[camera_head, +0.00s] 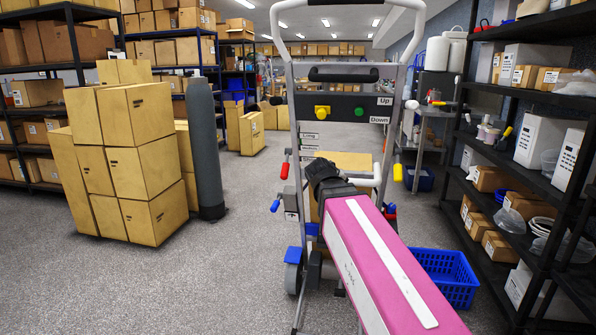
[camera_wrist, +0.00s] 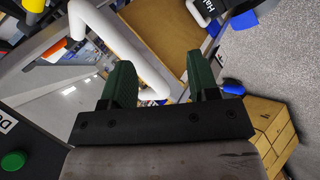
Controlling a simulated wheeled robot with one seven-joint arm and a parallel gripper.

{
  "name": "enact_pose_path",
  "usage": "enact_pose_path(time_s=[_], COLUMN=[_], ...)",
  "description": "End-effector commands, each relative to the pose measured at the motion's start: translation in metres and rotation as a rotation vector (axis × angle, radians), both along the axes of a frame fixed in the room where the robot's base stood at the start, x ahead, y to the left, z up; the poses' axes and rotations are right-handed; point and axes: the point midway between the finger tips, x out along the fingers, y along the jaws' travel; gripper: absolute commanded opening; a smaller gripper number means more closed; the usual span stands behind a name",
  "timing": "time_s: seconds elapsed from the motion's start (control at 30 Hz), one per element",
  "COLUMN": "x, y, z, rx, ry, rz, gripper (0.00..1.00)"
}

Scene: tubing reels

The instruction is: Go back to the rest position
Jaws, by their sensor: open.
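My gripper (camera_wrist: 160,75) shows in the wrist view with its two green fingers spread apart and nothing held. A white bent bar (camera_wrist: 112,35) passes beyond the fingers; whether it touches them I cannot tell. In the head view my pink and white arm reaches forward from the lower right, ending in a dark wrist part in front of a wheeled lift frame (camera_head: 297,120). The frame's dark panel carries a yellow button (camera_head: 322,112) beside a green button (camera_head: 359,112), with Up and Down labels at right. The fingers are not clear in the head view.
Stacked cardboard boxes (camera_head: 135,150) and a grey cylinder (camera_head: 204,150) stand at left. A blue basket (camera_head: 446,277) lies on the floor at right, beside a loaded dark shelf (camera_head: 505,215). The floor (camera_head: 240,270) between the boxes and the lift is clear.

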Motion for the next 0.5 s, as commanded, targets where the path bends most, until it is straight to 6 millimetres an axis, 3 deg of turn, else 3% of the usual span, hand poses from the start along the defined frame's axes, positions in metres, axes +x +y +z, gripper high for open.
enact_pose_path(time_s=[0.03, 0.1, 0.5], x=[-0.003, -0.008, -0.055], y=[-0.006, -0.012, -0.038], z=[-0.023, -0.051, -0.199], rx=[0.037, 0.092, 0.402], ry=[0.033, 0.071, 0.288], rz=[-0.023, -0.055, -0.282], gripper=[0.55, 0.55, 0.55])
